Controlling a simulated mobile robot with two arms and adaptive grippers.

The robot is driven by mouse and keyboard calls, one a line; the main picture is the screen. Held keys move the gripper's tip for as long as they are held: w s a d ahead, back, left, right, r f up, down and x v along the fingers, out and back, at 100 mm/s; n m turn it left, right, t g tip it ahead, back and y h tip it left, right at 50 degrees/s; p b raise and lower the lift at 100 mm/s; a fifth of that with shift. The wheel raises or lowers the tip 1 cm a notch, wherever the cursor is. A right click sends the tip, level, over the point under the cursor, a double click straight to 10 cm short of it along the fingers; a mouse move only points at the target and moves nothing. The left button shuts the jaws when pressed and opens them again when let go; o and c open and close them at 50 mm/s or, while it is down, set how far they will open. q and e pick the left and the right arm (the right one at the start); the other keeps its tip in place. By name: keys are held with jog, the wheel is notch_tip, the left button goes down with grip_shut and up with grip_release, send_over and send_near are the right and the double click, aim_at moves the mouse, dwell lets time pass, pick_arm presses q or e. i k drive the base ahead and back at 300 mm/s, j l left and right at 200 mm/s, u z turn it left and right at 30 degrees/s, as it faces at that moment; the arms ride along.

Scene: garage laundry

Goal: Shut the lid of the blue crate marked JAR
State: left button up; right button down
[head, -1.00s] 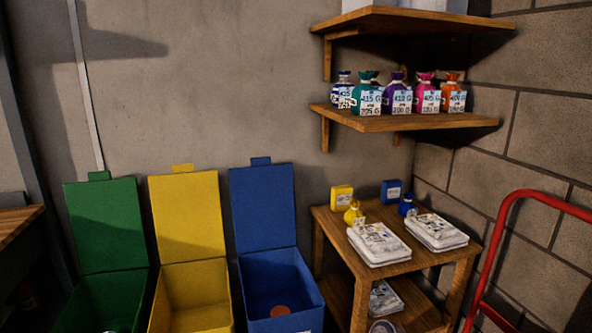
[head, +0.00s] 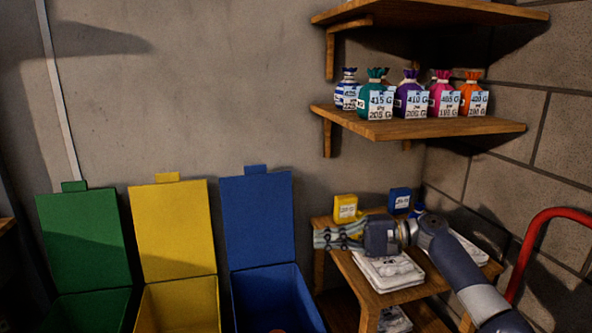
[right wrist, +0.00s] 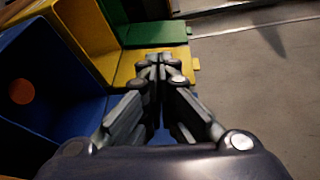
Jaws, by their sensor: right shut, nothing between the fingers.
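The blue crate (head: 305,298) stands at the bottom middle of the head view, its front cut off and no JAR marking readable. Its blue lid (head: 258,220) stands open and upright near the wall, with a tab on top. An orange round thing lies inside the crate and shows in the right wrist view (right wrist: 22,90). My right gripper (head: 318,238) is shut and empty, just right of the lid in the head view. Its closed fingers (right wrist: 160,62) show in the right wrist view, with blue surfaces beside and behind them. My left gripper is not in view.
Yellow (head: 180,305) and green (head: 92,312) crates stand to the left, lids open. A wooden table (head: 345,275) with white packs (head: 388,272) and small boxes lies under my right arm. A shelf (head: 430,127) holds several bags. A red rail (head: 530,240) stands at right.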

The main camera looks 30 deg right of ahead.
aim_at(257, 205)
jog(key=i+l, duration=0.95)
